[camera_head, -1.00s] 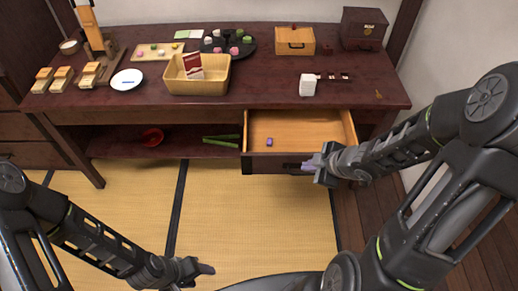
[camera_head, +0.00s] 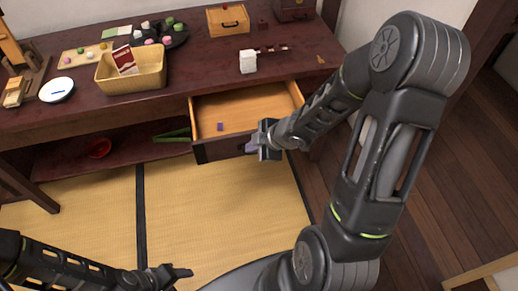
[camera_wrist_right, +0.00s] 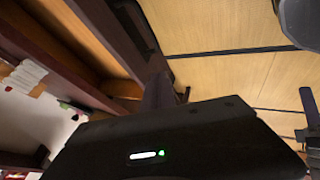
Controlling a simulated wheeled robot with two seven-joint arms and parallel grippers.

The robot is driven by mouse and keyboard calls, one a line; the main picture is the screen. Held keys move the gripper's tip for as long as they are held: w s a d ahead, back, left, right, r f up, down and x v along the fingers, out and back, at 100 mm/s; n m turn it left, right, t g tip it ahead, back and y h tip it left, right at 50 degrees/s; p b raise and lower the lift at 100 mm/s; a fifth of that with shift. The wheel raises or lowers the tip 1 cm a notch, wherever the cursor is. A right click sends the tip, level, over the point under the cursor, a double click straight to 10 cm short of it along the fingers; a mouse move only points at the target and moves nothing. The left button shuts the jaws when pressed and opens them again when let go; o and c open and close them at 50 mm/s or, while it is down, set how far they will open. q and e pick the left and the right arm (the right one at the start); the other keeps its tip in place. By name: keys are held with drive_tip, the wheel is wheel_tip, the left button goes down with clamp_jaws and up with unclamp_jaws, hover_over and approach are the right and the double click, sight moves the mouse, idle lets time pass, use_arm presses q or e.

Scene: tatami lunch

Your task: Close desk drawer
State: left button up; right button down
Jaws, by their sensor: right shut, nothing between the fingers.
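The desk drawer (camera_head: 235,108) stands pulled out from the dark wooden desk (camera_head: 185,105), with its light wood inside in view. A small purple block (camera_head: 220,127) lies in it. My right gripper (camera_head: 252,147) is shut and empty at the right part of the drawer's dark front (camera_head: 218,150). It looks very close to the front; I cannot tell whether it touches. In the right wrist view the drawer's dark front (camera_wrist_right: 108,28) runs beside the gripper's fingers (camera_wrist_right: 160,90). My left gripper (camera_head: 182,272) is low over the tatami, away from the drawer; its jaw state is unclear.
On the desktop are a yellow basket (camera_head: 132,75), a white stack (camera_head: 248,62), a small wooden box (camera_head: 228,20) and a white plate (camera_head: 57,90). The tatami (camera_head: 215,205) before the desk is clear.

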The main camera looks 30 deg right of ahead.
sight(238, 141)
use_arm(q)
drive_tip(key=shift+p, duration=0.55)
use_arm(e)
drive_tip(key=shift+w+d+f, duration=0.1)
drive_tip(key=shift+w+f, duration=0.3)
drive_tip(key=shift+w, duration=0.55)
drive_tip(key=shift+w+d+f, duration=0.15)
drive_tip(key=shift+w+f, duration=0.25)
drive_tip(key=shift+w, duration=0.5)
drive_tip(key=shift+w+d+f, duration=0.1)
drive_tip(key=shift+w+f, duration=0.3)
drive_tip(key=shift+w, duration=0.55)
use_arm(q)
drive_tip(key=shift+r, duration=0.15)
use_arm(e)
drive_tip(key=shift+w, duration=0.1)
